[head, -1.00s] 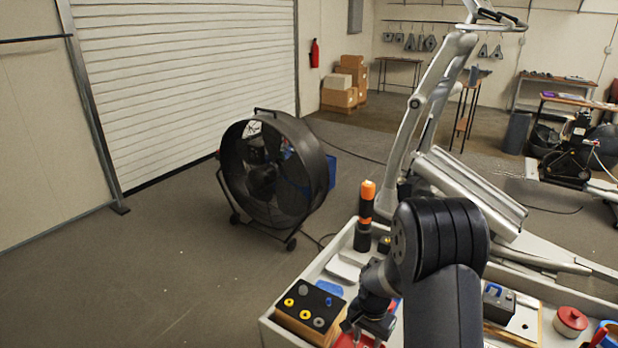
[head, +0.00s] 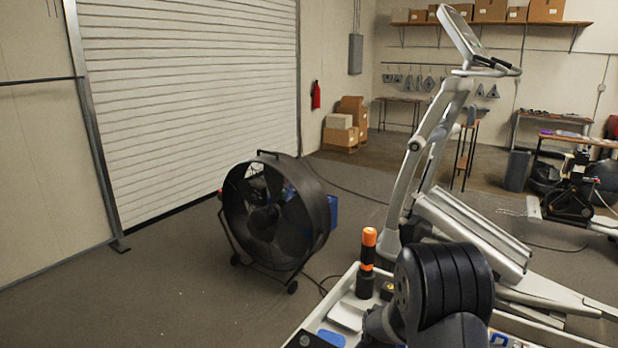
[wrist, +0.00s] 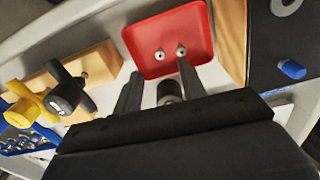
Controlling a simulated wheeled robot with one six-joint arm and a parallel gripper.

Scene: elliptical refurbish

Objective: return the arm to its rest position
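My arm (head: 445,290) shows in the head view, bent over the white-rimmed cart (head: 338,300) at the bottom. My gripper is below the head view's edge. In the wrist view my gripper (wrist: 159,70) has its two dark fingers apart, pointing at a red tray (wrist: 150,30). Two small metal pieces (wrist: 170,53) lie in the tray, beyond the fingertips. A dark round part (wrist: 169,90) shows between the fingers near the palm; I cannot tell what it is. Nothing is seen clamped between the fingertips.
A wooden block (wrist: 90,62) with yellow and black knobs is left of the tray. A dark panel with a blue piece (wrist: 291,69) is at right. An orange-topped flashlight (head: 367,255) stands on the cart. A large fan (head: 275,215) and an elliptical machine (head: 425,170) stand beyond.

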